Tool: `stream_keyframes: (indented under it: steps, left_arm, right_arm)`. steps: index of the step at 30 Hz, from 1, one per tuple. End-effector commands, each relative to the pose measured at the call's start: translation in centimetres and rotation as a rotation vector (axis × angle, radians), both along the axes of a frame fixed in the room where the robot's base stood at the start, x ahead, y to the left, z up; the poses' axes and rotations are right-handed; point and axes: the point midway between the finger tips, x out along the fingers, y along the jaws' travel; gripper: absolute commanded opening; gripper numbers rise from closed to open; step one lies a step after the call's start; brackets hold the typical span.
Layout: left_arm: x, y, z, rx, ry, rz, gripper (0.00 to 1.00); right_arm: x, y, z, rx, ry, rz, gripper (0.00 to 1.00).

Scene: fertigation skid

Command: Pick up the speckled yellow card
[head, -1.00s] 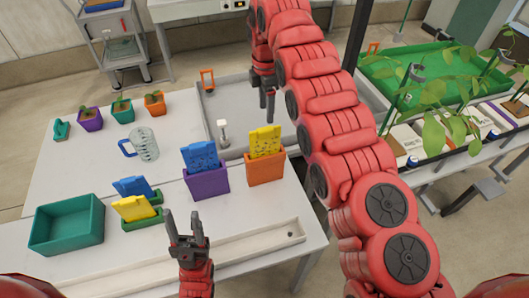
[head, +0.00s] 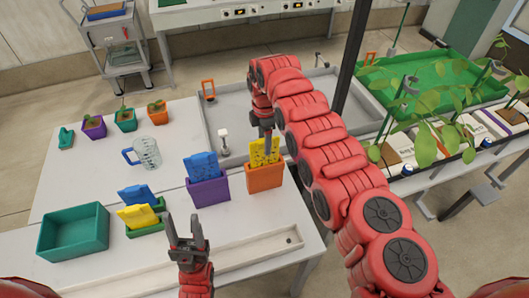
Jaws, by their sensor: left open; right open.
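The speckled yellow card (head: 260,155) stands upright in the orange holder (head: 265,179) near the middle of the head view. My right gripper (head: 267,148) points down at the card's top edge, its fingers overlapping the card in the picture and hiding part of it. It is open; I cannot tell whether the fingers touch the card or straddle it. My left gripper (head: 186,222) is open and empty, pointing up near the table's front, away from the cards.
A purple holder (head: 208,191) with a speckled blue card (head: 202,166) stands just left of the orange one. Further left are green holders with a blue card (head: 135,194) and another yellow card (head: 137,215), and a green bin (head: 73,235). A grey basin (head: 225,107) lies behind.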

Motion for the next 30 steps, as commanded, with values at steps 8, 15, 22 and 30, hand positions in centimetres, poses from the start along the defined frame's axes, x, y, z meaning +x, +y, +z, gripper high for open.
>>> stream_keyframes:
  steps: [8,15,22,30]
  left_arm:
    - [0.00,0.00,-0.06,0.000,0.000,0.000,0.50]
    - [0.00,0.00,-0.06,0.000,0.000,0.000,0.50]
    - [0.00,0.00,-0.05,0.000,0.000,0.000,0.50]
    - [0.00,0.00,-0.06,0.000,0.000,0.000,0.50]
  right_arm:
    - [-0.01,-0.01,-0.03,0.000,0.000,0.000,0.24]
    - [0.00,-0.01,-0.03,0.000,0.000,0.000,0.00]
    - [-0.01,-0.01,-0.02,0.000,0.000,0.000,0.00]
    - [-0.01,-0.01,-0.02,0.000,0.000,0.000,0.00]
